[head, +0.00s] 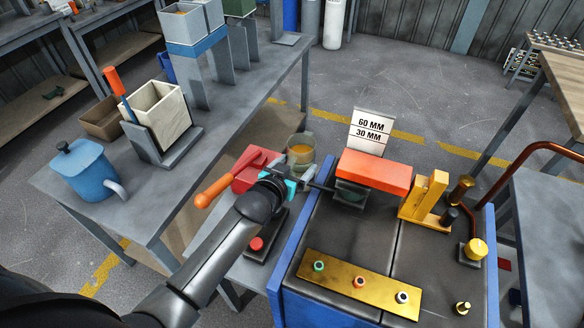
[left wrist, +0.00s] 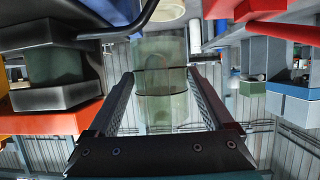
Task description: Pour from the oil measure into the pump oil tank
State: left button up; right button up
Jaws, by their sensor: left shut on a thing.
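The oil measure (head: 301,154) is a clear greenish cup with amber oil in it. It looks about upright in the head view. My left gripper (head: 289,181) is shut on it, and the left wrist view shows the glass (left wrist: 161,82) between the two fingers. To the right, on the dark bench, a red-orange block (head: 374,172) sits above a dark part with a greenish window (head: 349,192). This looks like the pump oil tank, and the window also shows in the left wrist view (left wrist: 55,68). Its opening is hidden. My right gripper is out of view.
A sign reading 60 MM and 30 MM (head: 371,131) stands behind the red-orange block. A yellow bracket (head: 424,198) and a brass plate with several knobs (head: 359,283) are on the bench. A red item and orange handle (head: 214,191) lie left of my gripper.

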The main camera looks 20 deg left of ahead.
pick_arm(q)
jog(key=shift+w+a+f, duration=0.35)
jog(key=shift+a+f, duration=0.15)
jog(key=shift+f, duration=0.1)
jog(key=shift+s+a+f+g+p, duration=0.15)
jog(key=shift+g+p, duration=0.35)
jog(key=shift+p, duration=0.5)
jog(key=shift+s+f+g+p, duration=0.25)
jog(key=shift+f+g+p, duration=0.1)
jog(key=shift+g+p, duration=0.2)
